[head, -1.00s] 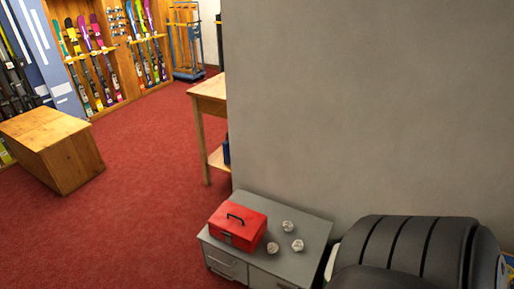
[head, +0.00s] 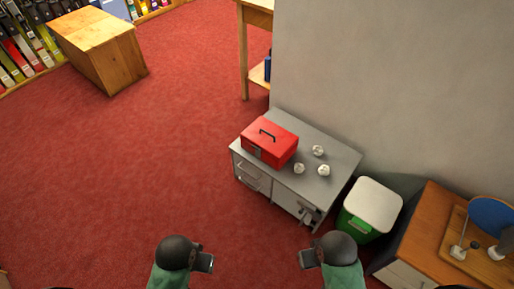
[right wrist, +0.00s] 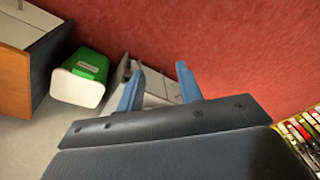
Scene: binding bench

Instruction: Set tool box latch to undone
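The red tool box (head: 270,142) with a black top handle sits on the left part of a grey cabinet top in the head view. Its lid looks closed. A small grey latch (head: 254,152) shows on its front face, too small to tell whether it is fastened. My left gripper (head: 206,262) is at the bottom of the head view, well short of the box; its opening is unclear. My right gripper (head: 306,258) is at the bottom too, apart from the box. In the right wrist view the right gripper's blue fingers (right wrist: 158,78) stand apart with nothing held.
Several white crumpled-looking lumps (head: 318,151) lie on the grey cabinet (head: 318,182) right of the box. A green bin with a white lid (head: 374,198) and a wooden desk (head: 428,225) stand to the right.

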